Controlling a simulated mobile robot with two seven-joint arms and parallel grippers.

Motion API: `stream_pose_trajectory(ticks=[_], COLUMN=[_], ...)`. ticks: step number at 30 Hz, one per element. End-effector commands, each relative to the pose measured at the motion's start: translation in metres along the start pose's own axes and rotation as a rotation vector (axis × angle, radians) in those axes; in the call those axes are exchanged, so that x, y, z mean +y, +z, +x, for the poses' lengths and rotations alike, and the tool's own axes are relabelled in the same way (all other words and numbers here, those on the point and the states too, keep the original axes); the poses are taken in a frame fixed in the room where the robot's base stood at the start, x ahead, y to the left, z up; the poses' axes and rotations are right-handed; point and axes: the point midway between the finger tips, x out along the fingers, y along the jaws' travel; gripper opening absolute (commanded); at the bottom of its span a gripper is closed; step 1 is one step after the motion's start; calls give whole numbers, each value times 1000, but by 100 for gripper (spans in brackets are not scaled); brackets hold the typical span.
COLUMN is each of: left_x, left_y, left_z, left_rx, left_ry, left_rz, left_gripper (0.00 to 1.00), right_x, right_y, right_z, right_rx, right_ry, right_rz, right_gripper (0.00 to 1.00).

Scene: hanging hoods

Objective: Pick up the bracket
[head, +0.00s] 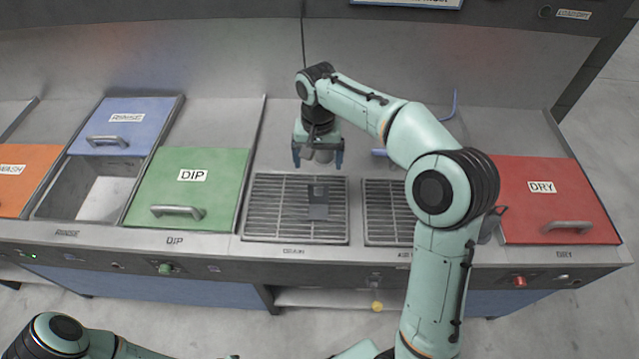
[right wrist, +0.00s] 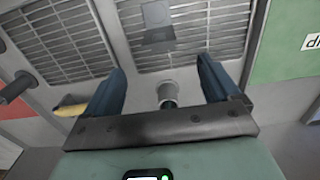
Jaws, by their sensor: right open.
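The bracket (head: 318,203) is a small grey plate-like piece lying on the slatted drain grate (head: 270,220). In the right wrist view the bracket (right wrist: 157,24) shows at the top, on the grate beyond the fingertips. My right gripper (head: 318,164) points down with its blue fingers apart, above the back edge of the drain grate. It is apart from the bracket, which lies nearer the front. The right wrist view shows the open right gripper (right wrist: 160,68) with no bracket between its fingers. My left gripper is out of view.
Left of the drain are the shut green DIP lid (head: 190,190), a blue lid (head: 125,122) over a partly open basin, and an orange WASH lid (head: 25,175). A second grate (head: 385,215) and the red DRY lid (head: 550,200) stand right. A cable (head: 303,35) hangs behind.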

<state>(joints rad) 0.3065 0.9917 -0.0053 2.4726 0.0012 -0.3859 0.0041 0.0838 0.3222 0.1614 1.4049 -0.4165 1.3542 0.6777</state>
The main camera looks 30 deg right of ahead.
Motion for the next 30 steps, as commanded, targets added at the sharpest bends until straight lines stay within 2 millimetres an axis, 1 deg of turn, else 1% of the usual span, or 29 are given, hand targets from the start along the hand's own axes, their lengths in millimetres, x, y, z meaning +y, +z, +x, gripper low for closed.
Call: stream_pose_trajectory(ticks=[2,4,9,12,15,20,23,27,30], left_x=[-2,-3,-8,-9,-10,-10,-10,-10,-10], left_y=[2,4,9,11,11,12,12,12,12], left_z=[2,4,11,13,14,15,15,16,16], left_rx=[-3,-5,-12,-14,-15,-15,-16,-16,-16], left_ry=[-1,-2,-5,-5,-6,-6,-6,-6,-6], left_rz=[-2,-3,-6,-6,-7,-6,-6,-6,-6], left_gripper=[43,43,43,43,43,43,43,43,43], right_x=[0,1,1,1,0,1,2,2,2], right_y=[0,1,2,1,1,1,3,5,4], right_z=[5,15,50,67,78,87,100,122,131], right_rx=[-2,-4,-7,-4,-3,-2,-4,-5,-2], right_ry=[1,2,4,2,1,0,2,1,1], right_rz=[0,0,0,0,-1,-1,0,-1,-1], right_gripper=[89,89,89,89,89,89,89,89,89])
